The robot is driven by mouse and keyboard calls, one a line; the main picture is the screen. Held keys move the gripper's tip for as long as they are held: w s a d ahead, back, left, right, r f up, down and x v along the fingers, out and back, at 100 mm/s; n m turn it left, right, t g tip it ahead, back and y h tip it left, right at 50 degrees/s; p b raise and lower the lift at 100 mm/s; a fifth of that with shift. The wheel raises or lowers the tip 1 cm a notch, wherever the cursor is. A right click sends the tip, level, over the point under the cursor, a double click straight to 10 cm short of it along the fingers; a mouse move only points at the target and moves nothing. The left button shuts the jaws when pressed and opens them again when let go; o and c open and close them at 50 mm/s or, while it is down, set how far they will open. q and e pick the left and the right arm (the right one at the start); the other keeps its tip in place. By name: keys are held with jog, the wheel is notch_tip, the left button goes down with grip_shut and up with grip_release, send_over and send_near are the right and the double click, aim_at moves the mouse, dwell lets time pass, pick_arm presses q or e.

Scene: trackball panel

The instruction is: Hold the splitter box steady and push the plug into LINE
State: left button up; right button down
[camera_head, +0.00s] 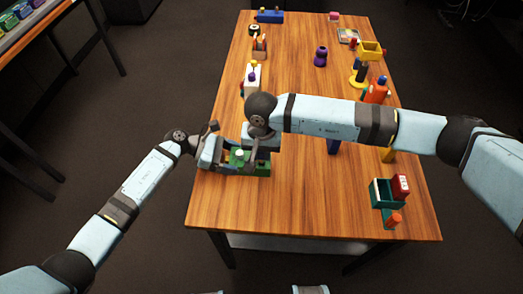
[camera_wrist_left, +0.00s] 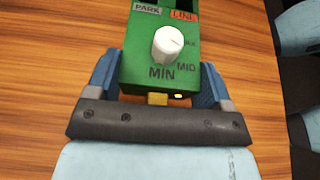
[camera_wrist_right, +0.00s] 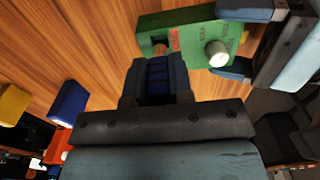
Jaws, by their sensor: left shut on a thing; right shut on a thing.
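The green splitter box (camera_head: 262,169) sits near the table's left edge. In the left wrist view the box (camera_wrist_left: 140,72) shows a white knob (camera_wrist_left: 168,44) and the labels PARK (camera_wrist_left: 147,9) and LINE (camera_wrist_left: 184,15). My left gripper (camera_wrist_left: 157,85) is shut on the box, one blue finger on each side. My right gripper (camera_wrist_right: 157,70) points down beside the box's socket end, shut on a dark blue ribbed piece (camera_wrist_right: 157,82), apparently the plug. An orange-brown part (camera_wrist_right: 160,49) shows by the LINE label. I cannot tell whether the plug touches the socket.
A dark green holder (camera_head: 381,194) with a red block (camera_head: 400,187) stands at the right edge. A purple piece (camera_head: 320,56) and several coloured toys stand farther back.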

jog(key=shift+f, duration=1.6)
dwell(0.5)
jog(key=c, duration=0.9)
grip_release()
jog(key=shift+c, duration=0.2)
notch_tip(320, 180, up, 12)
notch_tip(320, 180, up, 11)
send_over(261, 159)
jog(key=w, duration=0.1)
jog(key=shift+d, duration=0.1)
dwell(0.5)
